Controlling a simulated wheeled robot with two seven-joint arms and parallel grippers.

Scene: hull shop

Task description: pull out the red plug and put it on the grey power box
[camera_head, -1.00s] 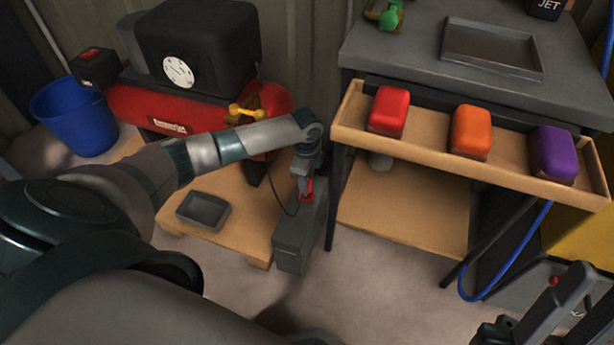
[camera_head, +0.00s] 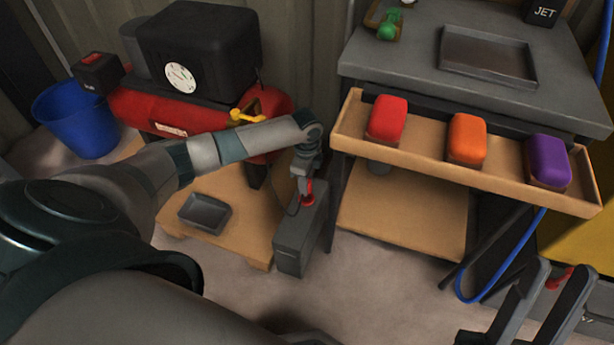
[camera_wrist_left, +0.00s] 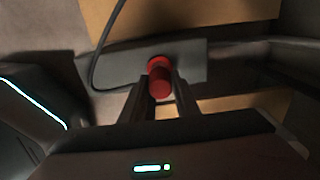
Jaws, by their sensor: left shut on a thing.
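The red plug (camera_head: 309,198) is at the top of the grey power box (camera_head: 291,250), which stands on the floor against the low wooden platform. My left gripper (camera_head: 306,188) reaches down from above and is shut on the plug. In the left wrist view the plug (camera_wrist_left: 159,78) sits between the two fingers, over the grey box (camera_wrist_left: 195,58). A black cord runs beside it. I cannot tell how deep the plug sits in the box. My right gripper (camera_head: 542,310) is at the lower right, its fingers apart and nothing seen held.
A red compressor (camera_head: 200,110) and a blue bucket (camera_head: 75,118) stand at the left. A small dark tray (camera_head: 205,213) lies on the platform. The workbench (camera_head: 400,70), with a wooden shelf (camera_head: 420,160) of coloured blocks, stands close right of my left gripper.

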